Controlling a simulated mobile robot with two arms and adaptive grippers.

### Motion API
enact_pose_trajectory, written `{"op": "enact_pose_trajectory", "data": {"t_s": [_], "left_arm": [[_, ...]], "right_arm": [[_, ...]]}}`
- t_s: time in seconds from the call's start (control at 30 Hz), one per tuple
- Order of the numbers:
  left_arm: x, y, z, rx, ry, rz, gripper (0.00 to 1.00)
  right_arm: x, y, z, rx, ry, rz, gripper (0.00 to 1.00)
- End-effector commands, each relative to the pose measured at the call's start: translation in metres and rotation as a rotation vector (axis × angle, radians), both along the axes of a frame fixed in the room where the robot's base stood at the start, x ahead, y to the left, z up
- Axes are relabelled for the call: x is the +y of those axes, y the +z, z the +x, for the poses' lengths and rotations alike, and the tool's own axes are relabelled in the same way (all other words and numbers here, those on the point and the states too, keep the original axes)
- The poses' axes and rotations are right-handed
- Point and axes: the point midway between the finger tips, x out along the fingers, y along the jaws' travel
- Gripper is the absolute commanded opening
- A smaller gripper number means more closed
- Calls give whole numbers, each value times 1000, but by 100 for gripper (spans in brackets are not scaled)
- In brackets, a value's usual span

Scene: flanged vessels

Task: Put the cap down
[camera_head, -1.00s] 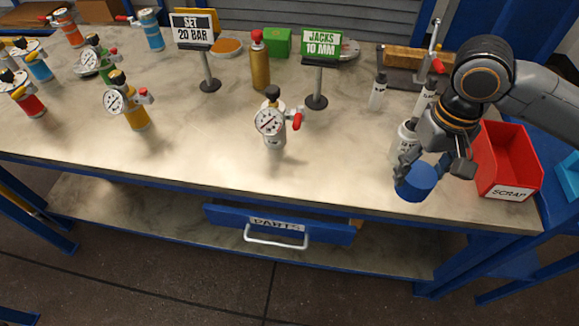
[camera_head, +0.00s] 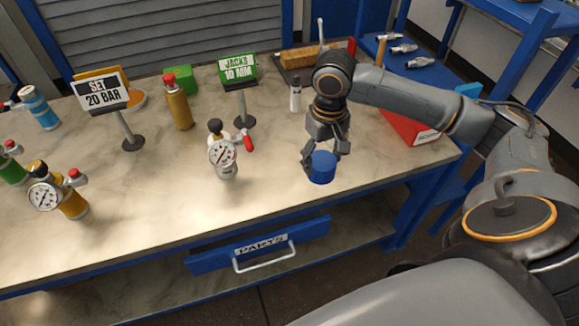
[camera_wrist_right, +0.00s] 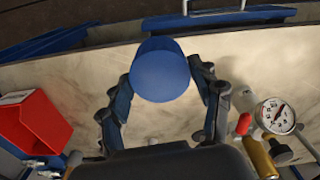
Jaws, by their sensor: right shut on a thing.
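The blue cap (camera_head: 322,168) is a short, smooth cylinder near the front edge of the bench, right of the white gauge vessel (camera_head: 224,158). My right gripper (camera_head: 326,158) is shut on it from above, with a finger on each side. In the right wrist view the cap (camera_wrist_right: 162,74) sits between the fingers of the gripper (camera_wrist_right: 164,80), above the pale bench top. I cannot tell whether its underside touches the bench. My left gripper is not in view.
The bench top (camera_head: 270,195) is clear left of the cap. A red bin (camera_head: 410,130) stands to its right, partly behind my arm. A white bottle (camera_head: 296,95) and the green jacks sign (camera_head: 238,68) stand behind. The parts drawer (camera_head: 262,244) is below the front edge.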

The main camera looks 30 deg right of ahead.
Motion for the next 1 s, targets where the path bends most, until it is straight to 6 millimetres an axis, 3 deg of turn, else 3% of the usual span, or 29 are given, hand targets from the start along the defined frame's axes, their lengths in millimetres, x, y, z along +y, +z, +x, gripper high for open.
{"op": "enact_pose_trajectory", "data": {"t_s": [0.2, 0.4, 0.73, 1.0], "left_arm": [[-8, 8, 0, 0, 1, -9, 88], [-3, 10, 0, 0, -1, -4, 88], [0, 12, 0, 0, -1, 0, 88], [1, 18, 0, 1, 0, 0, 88]], "right_arm": [[6, -21, 53, 1, -1, 2, 24], [7, -59, 82, 2, 0, 1, 24], [8, -85, 101, 2, 1, 0, 24], [8, -112, 100, -1, 2, -1, 24]]}}
